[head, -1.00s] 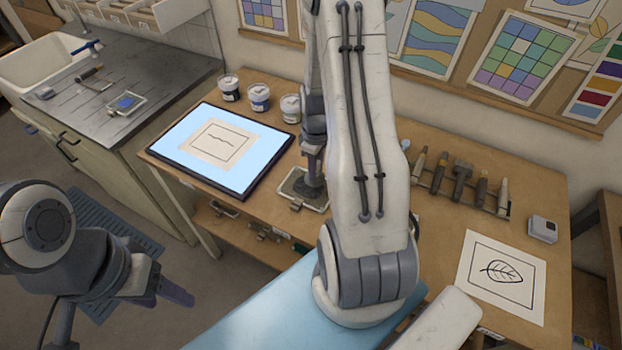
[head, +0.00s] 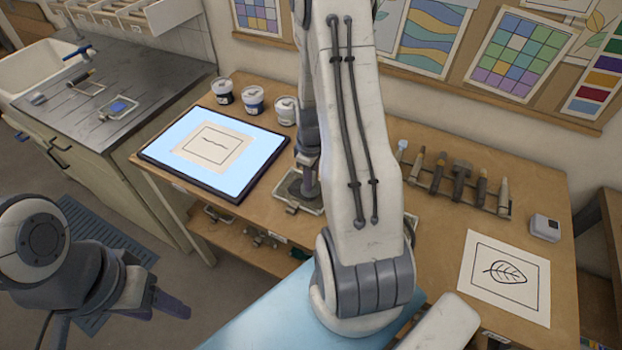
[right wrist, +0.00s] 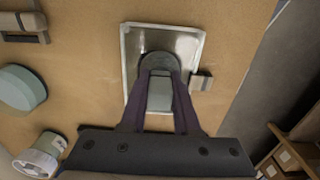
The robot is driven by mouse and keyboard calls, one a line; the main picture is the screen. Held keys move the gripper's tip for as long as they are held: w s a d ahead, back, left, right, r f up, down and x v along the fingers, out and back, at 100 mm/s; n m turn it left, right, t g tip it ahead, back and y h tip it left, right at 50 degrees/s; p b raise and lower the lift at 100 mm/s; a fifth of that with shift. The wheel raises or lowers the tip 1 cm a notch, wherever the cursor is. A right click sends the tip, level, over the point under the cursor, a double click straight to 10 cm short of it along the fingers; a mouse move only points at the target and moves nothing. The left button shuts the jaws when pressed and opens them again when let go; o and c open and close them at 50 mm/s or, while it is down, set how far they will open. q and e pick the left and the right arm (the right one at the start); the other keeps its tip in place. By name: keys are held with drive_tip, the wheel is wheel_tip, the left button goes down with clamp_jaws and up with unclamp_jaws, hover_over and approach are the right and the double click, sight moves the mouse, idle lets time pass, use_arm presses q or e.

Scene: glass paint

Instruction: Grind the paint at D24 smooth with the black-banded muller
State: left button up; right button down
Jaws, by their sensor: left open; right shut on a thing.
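My right gripper (right wrist: 160,78) is shut on a grey muller (right wrist: 159,61), whose round foot is over a pale-rimmed slab (right wrist: 128,55). I cannot tell whether the foot touches the surface. No black band shows; the fingers hide part of the muller. No D24 label is readable. My left gripper (head: 166,300) is open and empty, low on the left, away from the table.
A lit panel (head: 163,152) with a drawing lies left of the slab, with paint jars (head: 253,100) behind. A metal clip (right wrist: 202,82) sits beside the slab.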

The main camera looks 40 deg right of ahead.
idle(0.5)
drive_tip(key=shift+f, duration=0.2)
drive_tip(key=shift+f+b, duration=0.3)
idle(0.4)
drive_tip(key=shift+w, duration=0.1)
